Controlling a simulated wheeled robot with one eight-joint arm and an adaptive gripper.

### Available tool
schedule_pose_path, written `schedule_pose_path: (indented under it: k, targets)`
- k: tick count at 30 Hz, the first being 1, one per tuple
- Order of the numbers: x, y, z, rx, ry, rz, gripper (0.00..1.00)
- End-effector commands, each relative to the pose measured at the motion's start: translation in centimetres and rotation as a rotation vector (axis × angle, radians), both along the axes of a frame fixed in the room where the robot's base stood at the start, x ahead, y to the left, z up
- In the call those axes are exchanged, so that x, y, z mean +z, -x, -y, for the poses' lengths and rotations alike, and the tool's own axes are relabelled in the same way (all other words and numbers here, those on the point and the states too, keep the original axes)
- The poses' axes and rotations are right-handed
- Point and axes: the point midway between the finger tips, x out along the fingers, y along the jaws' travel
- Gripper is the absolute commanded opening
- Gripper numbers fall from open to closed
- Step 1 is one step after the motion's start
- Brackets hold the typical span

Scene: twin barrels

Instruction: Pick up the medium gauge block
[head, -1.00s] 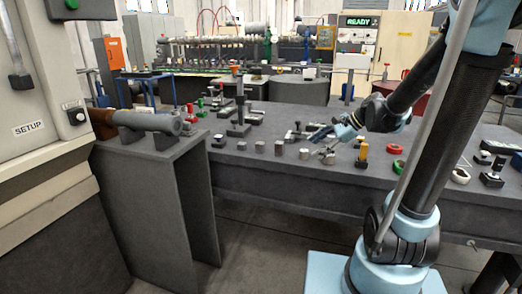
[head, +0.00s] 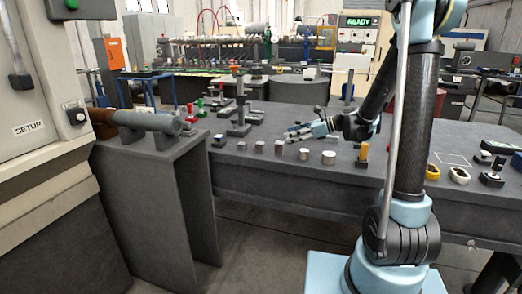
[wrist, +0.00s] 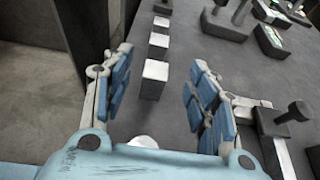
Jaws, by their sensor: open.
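A row of three metallic gauge blocks stands on the dark table in the head view: a short one (head: 242,145) at left, the middle one (head: 259,147), which looks like the medium block, and a taller one (head: 279,148) at right. In the wrist view the nearest block (wrist: 154,72) lies between and ahead of my fingers, with the medium block (wrist: 158,46) beyond it and the short one (wrist: 162,22) farther. My gripper (head: 296,133) is open and empty, above the table behind the row; its blue-padded fingers (wrist: 160,72) show in the wrist view.
Two metal cylinders (head: 303,154) (head: 328,157) stand right of the blocks. A dark stand (head: 238,118) rises behind them at left. A yellow upright piece (head: 363,155) and rings (head: 459,175) are at right. The table's front edge is close to the row.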

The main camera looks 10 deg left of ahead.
Motion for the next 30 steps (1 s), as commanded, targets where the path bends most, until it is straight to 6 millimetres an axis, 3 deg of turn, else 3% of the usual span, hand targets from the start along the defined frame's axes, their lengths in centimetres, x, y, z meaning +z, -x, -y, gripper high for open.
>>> schedule_pose_path:
  k: [12,25,30]
  targets:
    - [-2.6,-0.4,-6.3,0.003,0.0,0.002,0.53]
    - [-3.8,-0.6,-8.8,0.002,0.001,0.001,0.53]
    - [-4.9,-0.7,-10.7,0.003,0.001,0.003,0.53]
